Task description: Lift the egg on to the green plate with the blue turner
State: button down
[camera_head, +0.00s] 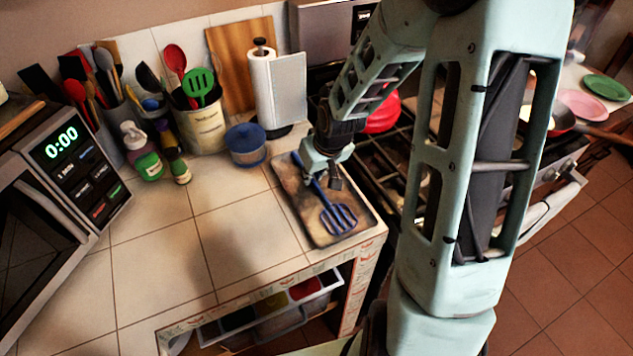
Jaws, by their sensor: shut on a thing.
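The blue turner (339,219) lies on a dark stone-like board on the counter, its slotted head toward the front. My gripper (328,182) is low over the board, shut on the turner's handle; the fingers partly hide the grip. The green plate (605,87) is on the counter at the far right. A pan (565,118) stands on the stove to the right, partly behind my arm. I cannot make out the egg clearly.
The board (311,226) lies at the counter's right edge, beside the stove. A pink plate (583,104) lies near the green one. The counter's middle is clear.

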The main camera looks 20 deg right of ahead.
jog(key=shift+r, duration=0.5)
notch_tip(320, 180, up, 3)
jog(key=shift+d+f+p, duration=0.1)
jog(key=shift+f+p, duration=0.1)
jog(key=shift+p, duration=0.1)
jog(key=s+d+r+p, duration=0.6)
jog(key=d+r, duration=0.3)
jog(key=d, duration=0.2)
jog(key=shift+s+d+r, duration=0.2)
jog(key=shift+s+d, duration=0.2)
jog(key=shift+s, duration=0.15)
jog(key=shift+a, duration=0.1)
jog(key=r+m+h, duration=0.1)
jog(key=r+m, duration=0.1)
send_over(314, 180)
jog(key=s, duration=0.4)
jog(key=shift+w+a+m, duration=0.1)
jog(key=shift+a+m, duration=0.2)
jog(key=shift+m, duration=0.1)
